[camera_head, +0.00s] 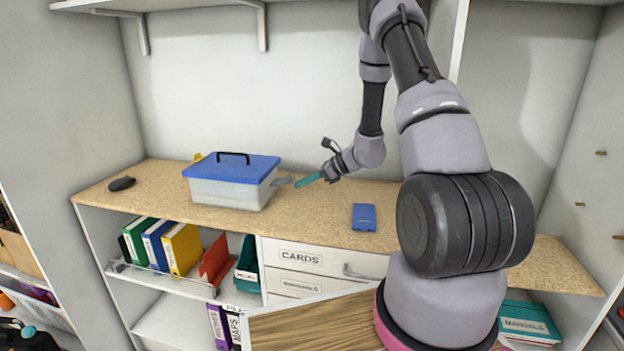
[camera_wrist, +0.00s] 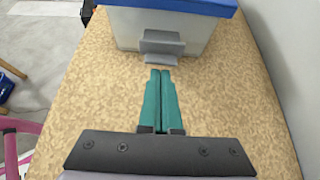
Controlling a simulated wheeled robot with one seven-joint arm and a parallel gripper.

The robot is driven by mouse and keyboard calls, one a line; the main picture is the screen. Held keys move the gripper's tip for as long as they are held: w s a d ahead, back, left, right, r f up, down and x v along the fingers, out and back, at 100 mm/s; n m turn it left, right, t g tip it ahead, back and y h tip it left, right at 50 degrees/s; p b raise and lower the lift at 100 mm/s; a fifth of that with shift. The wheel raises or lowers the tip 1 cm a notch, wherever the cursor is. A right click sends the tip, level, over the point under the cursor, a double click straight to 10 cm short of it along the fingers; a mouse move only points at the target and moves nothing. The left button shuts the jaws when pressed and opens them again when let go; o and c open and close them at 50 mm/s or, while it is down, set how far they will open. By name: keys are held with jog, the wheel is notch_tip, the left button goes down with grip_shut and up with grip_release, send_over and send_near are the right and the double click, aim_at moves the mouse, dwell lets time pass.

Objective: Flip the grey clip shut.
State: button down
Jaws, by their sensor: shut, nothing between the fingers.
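A clear plastic box (camera_head: 228,194) with a blue lid (camera_head: 234,167) and a black handle stands on the speckled counter. The lid lies on the box. The grey clip (camera_head: 281,181) is on the box's right end and sticks outward from the wall; the wrist view shows the clip (camera_wrist: 162,44) straight ahead, below the lid's edge, with a lower lip. My gripper (camera_head: 298,184) has teal fingers pressed together and is empty. In the wrist view the fingertips of my gripper (camera_wrist: 160,74) are just short of the clip, and a small gap appears between them.
A black object (camera_head: 122,184) lies on the counter at the left and a blue box-like item (camera_head: 364,217) lies near the front edge. The counter (camera_head: 320,222) around my gripper is clear. Binders and drawers are below; the back wall is behind.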

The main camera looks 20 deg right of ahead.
jog(key=shift+w+a, duration=0.1)
jog(key=shift+r, duration=0.1)
dwell(0.4)
jog(key=shift+a+r+h, duration=0.1)
jog(key=shift+r+h, duration=0.1)
jog(key=shift+h, duration=0.1)
